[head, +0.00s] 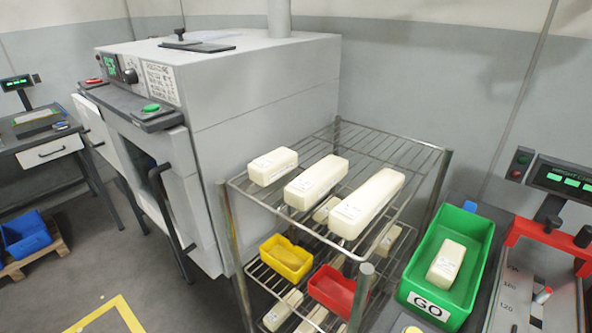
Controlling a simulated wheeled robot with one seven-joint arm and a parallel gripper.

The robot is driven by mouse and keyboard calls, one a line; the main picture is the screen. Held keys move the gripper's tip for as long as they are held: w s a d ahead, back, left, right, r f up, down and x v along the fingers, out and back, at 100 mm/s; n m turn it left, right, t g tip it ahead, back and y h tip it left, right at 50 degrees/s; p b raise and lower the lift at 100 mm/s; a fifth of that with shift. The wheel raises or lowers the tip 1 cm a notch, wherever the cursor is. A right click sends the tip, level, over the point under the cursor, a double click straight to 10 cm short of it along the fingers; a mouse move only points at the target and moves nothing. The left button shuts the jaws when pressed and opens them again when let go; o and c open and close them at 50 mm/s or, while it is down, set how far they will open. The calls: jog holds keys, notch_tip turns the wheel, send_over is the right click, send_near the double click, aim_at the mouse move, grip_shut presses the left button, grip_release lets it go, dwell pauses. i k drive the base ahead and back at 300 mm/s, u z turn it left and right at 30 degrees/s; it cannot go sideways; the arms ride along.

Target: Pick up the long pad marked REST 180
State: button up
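Three cream pads lie on the top wire shelf of a rack (395,150). The longest pad (375,198) is on the right, a medium pad (316,183) is in the middle, and the shortest pad (272,166) is on the left. Each has a small printed label, too small to read, so I cannot tell which is marked REST 180. Gaps of bare wire separate them. Another cream pad (446,262) lies in a green tray marked GO (473,231). My gripper is not in view.
The lower shelf holds a yellow bin (285,262), a red bin (335,291) and several more pads. Rack posts rise at the corners. A grey oven (255,95) stands left of the rack. A red-framed gauge (545,250) stands at the right.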

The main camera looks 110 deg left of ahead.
aim_at(306, 190)
jog(key=z, duration=0.05)
jog(key=k, duration=2.75)
jog(key=u, duration=0.8)
jog(key=i, duration=1)
